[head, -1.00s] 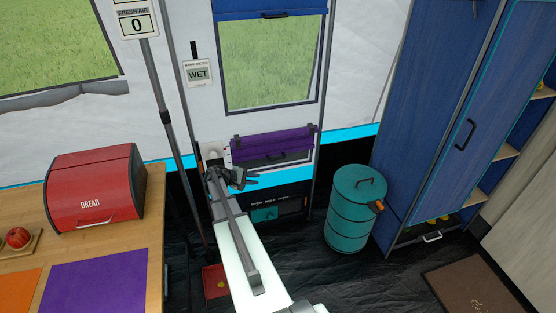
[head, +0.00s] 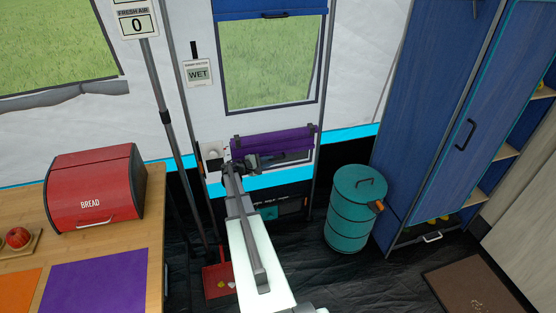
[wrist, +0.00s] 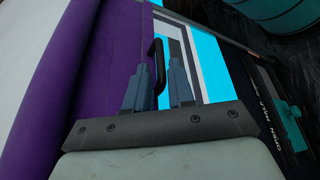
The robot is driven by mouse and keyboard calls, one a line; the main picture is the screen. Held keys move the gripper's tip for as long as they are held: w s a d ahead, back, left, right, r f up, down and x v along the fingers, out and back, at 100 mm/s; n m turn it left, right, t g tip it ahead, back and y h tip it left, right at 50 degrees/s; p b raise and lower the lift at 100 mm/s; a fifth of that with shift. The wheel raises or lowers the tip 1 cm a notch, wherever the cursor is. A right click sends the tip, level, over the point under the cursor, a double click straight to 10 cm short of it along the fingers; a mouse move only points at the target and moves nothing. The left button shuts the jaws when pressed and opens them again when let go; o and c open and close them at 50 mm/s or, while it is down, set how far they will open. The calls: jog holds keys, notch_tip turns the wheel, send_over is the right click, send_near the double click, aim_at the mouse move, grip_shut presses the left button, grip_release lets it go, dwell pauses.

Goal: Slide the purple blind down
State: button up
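The purple blind (head: 272,141) is rolled up near the top of a low window in the tent wall. In the wrist view the purple cloth (wrist: 110,60) fills the left, and its black handle (wrist: 160,62) stands out from its edge. My gripper (head: 262,161) is in front of the blind's left part in the head view and hides some of its lower edge. In the wrist view my gripper (wrist: 160,70) is open, with one finger on each side of the handle. I cannot tell whether either finger touches the handle.
A grey pole (head: 176,130) stands left of the window. A teal barrel (head: 356,210) stands on the floor to the right, beside a blue cabinet (head: 425,110). A red bread box (head: 95,188) sits on the wooden counter (head: 152,220) at left.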

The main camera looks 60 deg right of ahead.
aim_at(276, 159)
jog(key=shift+x, duration=2.95)
grip_shut()
